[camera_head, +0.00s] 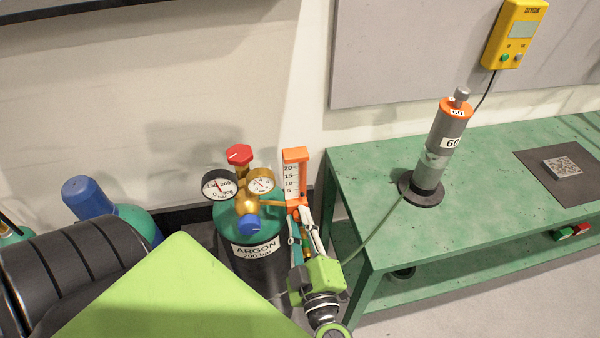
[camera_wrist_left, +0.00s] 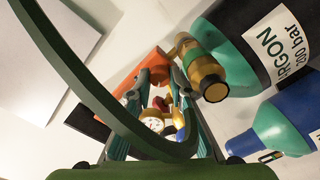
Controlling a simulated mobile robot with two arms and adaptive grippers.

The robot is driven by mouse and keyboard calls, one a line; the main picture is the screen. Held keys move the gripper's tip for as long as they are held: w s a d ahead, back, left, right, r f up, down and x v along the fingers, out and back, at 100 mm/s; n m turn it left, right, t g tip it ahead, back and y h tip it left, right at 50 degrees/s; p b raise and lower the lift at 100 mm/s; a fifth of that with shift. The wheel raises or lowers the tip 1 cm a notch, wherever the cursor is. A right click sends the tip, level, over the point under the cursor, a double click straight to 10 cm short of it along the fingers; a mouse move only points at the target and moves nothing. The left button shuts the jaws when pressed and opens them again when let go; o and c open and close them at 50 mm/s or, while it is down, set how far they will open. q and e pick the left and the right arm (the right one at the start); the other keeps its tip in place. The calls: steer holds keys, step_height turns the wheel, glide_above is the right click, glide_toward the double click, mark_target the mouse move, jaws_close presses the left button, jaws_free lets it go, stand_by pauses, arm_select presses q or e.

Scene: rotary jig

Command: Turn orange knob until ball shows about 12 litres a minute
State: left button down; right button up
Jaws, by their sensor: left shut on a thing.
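The flowmeter (camera_head: 295,156) stands upright beside the argon regulator, with an orange top and a white scale (camera_head: 290,180) marked 5, 10, 15 and 20. The ball is too small to make out, so its reading cannot be told. My left gripper (camera_head: 300,216) reaches up from below, its fingers closed at the orange lower end of the flowmeter, where the knob is mostly hidden between them. In the left wrist view, orange parts (camera_wrist_left: 156,66) show beyond the fingers (camera_wrist_left: 154,90). My right gripper is not in view.
The argon cylinder (camera_head: 262,262) carries two gauges, a red knob (camera_head: 239,154) and a blue cap (camera_head: 249,225). A green hose (camera_head: 375,229) runs to the green bench (camera_head: 350,185), where a grey cylindrical device (camera_head: 440,145) stands. The hose crosses the left wrist view (camera_wrist_left: 85,75).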

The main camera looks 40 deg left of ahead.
arm_select(q)
steer(key=shift+f, duration=0.1)
steer(key=c, duration=1.8)
jaws_free()
steer(key=shift+w, duration=0.1)
steer(key=shift+c, duration=0.2)
